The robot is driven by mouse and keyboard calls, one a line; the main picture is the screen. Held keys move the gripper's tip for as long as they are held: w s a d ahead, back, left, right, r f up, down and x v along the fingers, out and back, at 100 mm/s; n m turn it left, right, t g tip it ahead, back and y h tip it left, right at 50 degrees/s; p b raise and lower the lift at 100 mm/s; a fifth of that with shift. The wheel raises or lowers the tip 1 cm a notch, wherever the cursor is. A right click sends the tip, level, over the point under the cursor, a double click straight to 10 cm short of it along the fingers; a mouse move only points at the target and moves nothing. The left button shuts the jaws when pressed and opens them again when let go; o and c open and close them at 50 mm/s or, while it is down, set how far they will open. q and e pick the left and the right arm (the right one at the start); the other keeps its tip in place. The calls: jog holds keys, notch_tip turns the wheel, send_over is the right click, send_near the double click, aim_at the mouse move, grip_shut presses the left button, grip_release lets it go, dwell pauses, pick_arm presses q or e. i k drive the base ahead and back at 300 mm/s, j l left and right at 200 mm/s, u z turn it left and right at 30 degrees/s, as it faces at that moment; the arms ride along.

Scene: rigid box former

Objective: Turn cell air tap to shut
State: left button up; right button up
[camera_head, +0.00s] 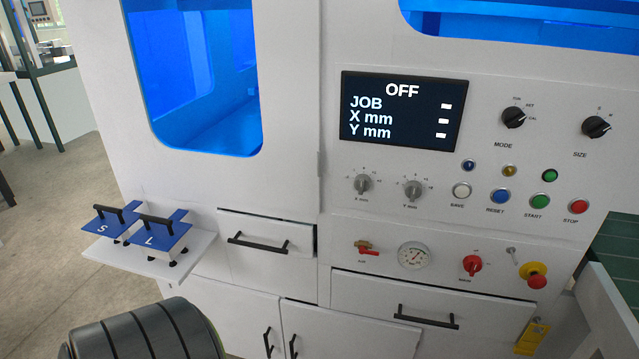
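The air tap (367,247) is a small valve with a red lever and a brass-coloured body, on the lower strip of the white machine front. A small label that seems to read AIR is below it. Its lever lies roughly level, pointing right; the exact angle is hard to tell at this size. A round pressure gauge (414,256) is to its right; its needle is too small to read. Neither of my grippers is in view, and nothing touches the tap.
A display (403,111) reads OFF. Right of the gauge are a red rotary switch (472,265) and a red-and-yellow stop button (535,274). A drawer (430,311) is below. A shelf (150,258) with blue S and L plates juts out left. Space before the tap is clear.

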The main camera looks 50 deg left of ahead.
aim_at(362, 250)
jog(key=u, duration=1.3)
